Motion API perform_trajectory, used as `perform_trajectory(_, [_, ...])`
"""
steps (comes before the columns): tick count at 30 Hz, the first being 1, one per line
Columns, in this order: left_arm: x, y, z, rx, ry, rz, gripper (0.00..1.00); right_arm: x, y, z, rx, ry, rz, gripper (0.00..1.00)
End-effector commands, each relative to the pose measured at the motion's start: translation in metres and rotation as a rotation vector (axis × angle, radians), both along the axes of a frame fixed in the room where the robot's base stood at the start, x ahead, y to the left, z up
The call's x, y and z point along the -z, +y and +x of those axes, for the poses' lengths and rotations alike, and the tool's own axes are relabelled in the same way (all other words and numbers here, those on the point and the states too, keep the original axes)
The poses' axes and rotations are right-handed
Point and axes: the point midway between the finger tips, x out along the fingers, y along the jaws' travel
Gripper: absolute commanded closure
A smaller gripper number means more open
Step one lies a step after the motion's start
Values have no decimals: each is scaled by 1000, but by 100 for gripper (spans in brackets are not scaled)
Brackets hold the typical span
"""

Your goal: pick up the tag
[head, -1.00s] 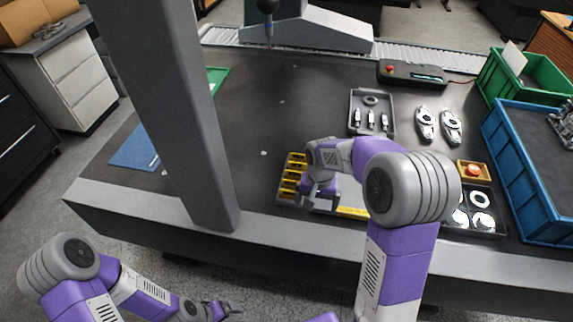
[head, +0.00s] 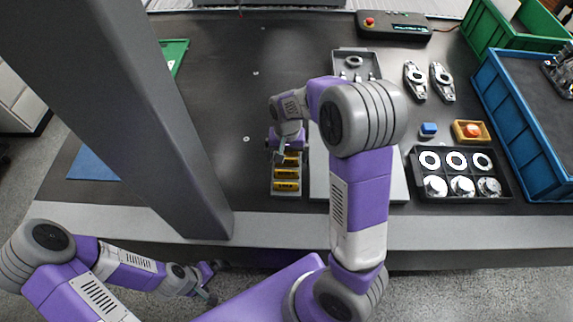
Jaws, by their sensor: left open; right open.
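Several yellow pieces with dark print, which look like tags (head: 287,186), lie in a row in a narrow grey holder (head: 286,195) near the table's front edge. My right gripper (head: 279,154) is open, pointing down over the far end of this row. Its fingers hide the farthest piece in part, and I cannot tell whether they touch it. My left gripper (head: 211,284) is open and empty, low in front of the table and away from the row.
A light grey plate (head: 398,183) lies under my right arm. A grey column (head: 150,110) stands left.

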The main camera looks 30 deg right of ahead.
Motion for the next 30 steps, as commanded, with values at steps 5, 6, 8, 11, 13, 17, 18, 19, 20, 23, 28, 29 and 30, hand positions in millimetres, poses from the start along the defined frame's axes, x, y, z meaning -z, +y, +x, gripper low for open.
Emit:
perform_trajectory(5, [16, 0, 0, 0, 0, 0, 0, 29, -1, -1, 0, 4, 0, 0])
perform_trajectory(6, [16, 0, 0, 0, 0, 0, 0, 30, -1, -1, 0, 3, 1, 0])
perform_trajectory(8, [15, 0, 0, 0, -1, 0, 0, 30, -1, 0, 0, 2, 0, 0])
perform_trajectory(11, [15, 0, 0, 0, -1, 0, 0, 29, -1, 0, 0, 1, 1, 0])
perform_trajectory(13, [14, 0, 0, 0, -1, 0, 0, 28, -1, 0, 0, 1, 1, 5])
perform_trajectory(17, [14, 0, 0, 0, -1, 0, 0, 28, -1, 0, 0, 1, 1, 24])
perform_trajectory(18, [14, 0, 0, 0, -1, 0, 0, 28, -1, 0, 0, 1, 1, 31])
perform_trajectory(19, [14, 0, 0, 0, -1, 0, 0, 28, -1, 0, 0, 1, 1, 35])
perform_trajectory(20, [14, 0, 0, 0, -1, 0, 0, 28, -1, 0, 0, 1, 1, 40])
perform_trajectory(23, [14, 0, 0, 0, -1, 0, 0, 28, -1, 0, 0, 1, 1, 55])
perform_trajectory(28, [14, 0, 0, 0, -1, 0, 0, 28, -1, 0, 0, 1, 1, 55])
perform_trajectory(29, [14, 0, 0, 0, -1, 0, 0, 28, -1, 0, 0, 0, 0, 55])
perform_trajectory(30, [13, 0, 0, 0, -1, 0, 0, 26, -1, 0, 0, 0, 0, 55])
